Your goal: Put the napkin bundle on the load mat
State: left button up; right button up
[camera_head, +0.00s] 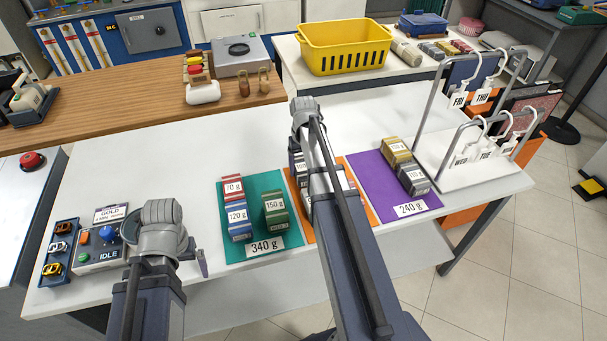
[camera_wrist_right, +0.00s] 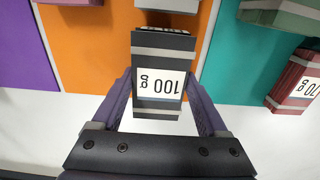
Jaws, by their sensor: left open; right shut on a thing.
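A black bundle with a white 100 g label (camera_wrist_right: 158,83) sits between the two fingers of my right gripper (camera_wrist_right: 158,110) in the right wrist view, and the gripper is shut on it. The orange mat (camera_wrist_right: 110,55) is behind it; I cannot tell whether the bundle touches the mat. In the head view my right arm covers much of the orange mat (camera_head: 366,218), and the right gripper is hidden there. My left gripper (camera_head: 201,262) shows only partly behind its arm, near the front table edge, open and holding nothing visible. I cannot tell which bundle is the napkin bundle.
The teal mat (camera_head: 226,257) with a 340 g sign holds several bundles. The purple mat (camera_head: 366,170) with a 240 g sign holds a gold and a grey bundle. A control box (camera_head: 100,256) stands left; a hanger rack (camera_head: 450,178) stands right. The white table behind the mats is clear.

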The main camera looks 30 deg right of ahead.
aim_at(304, 166)
pick_arm(q)
jog(key=shift+f, duration=0.6)
pick_arm(e)
jog(key=shift+f, duration=0.6)
jog(key=shift+f, duration=0.1)
pick_arm(q)
jog(key=shift+f+b, duration=0.25)
jog(key=shift+b, duration=0.15)
pick_arm(e)
jog(key=shift+f, duration=0.15)
pick_arm(q)
jog(key=shift+r, duration=0.1)
pick_arm(e)
jog(key=o, duration=1.3)
pick_arm(q)
notch_tip(304, 166, up, 12)
jog(key=p, duration=1.2)
jog(key=shift+r+p, duration=0.2)
jog(key=shift+p, duration=0.1)
pick_arm(e)
notch_tip(304, 166, up, 13)
jog(key=shift+f, duration=0.2)
pick_arm(q)
jog(key=shift+f, duration=0.1)
pick_arm(e)
jog(key=shift+f, duration=0.15)
